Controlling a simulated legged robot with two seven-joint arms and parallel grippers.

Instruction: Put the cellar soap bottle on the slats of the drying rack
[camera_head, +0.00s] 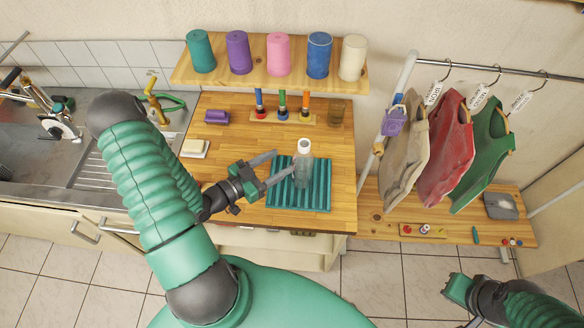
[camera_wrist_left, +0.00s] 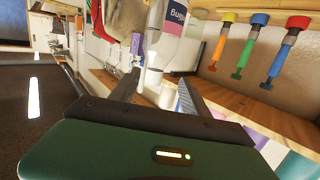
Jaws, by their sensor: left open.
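The soap bottle (camera_head: 304,172), clear with a white cap, stands upright on the teal slatted drying rack (camera_head: 318,202). My left gripper (camera_head: 284,166) is open just left of the bottle, its two fingers pointing toward it with nothing visibly held. In the left wrist view both fingers of my left gripper (camera_wrist_left: 158,92) are spread apart. A pale, whitish shape shows between them, possibly the bottle, but I cannot tell for sure. My right gripper (camera_head: 456,290) is at the lower right over the floor, far from the rack; its jaw opening cannot be made out.
Behind the rack stand a purple block (camera_head: 217,117), a white sponge-like block (camera_head: 195,148), a tool holder (camera_head: 283,116) and a brown glass (camera_head: 336,113). A shelf (camera_head: 270,75) holds several coloured cups.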

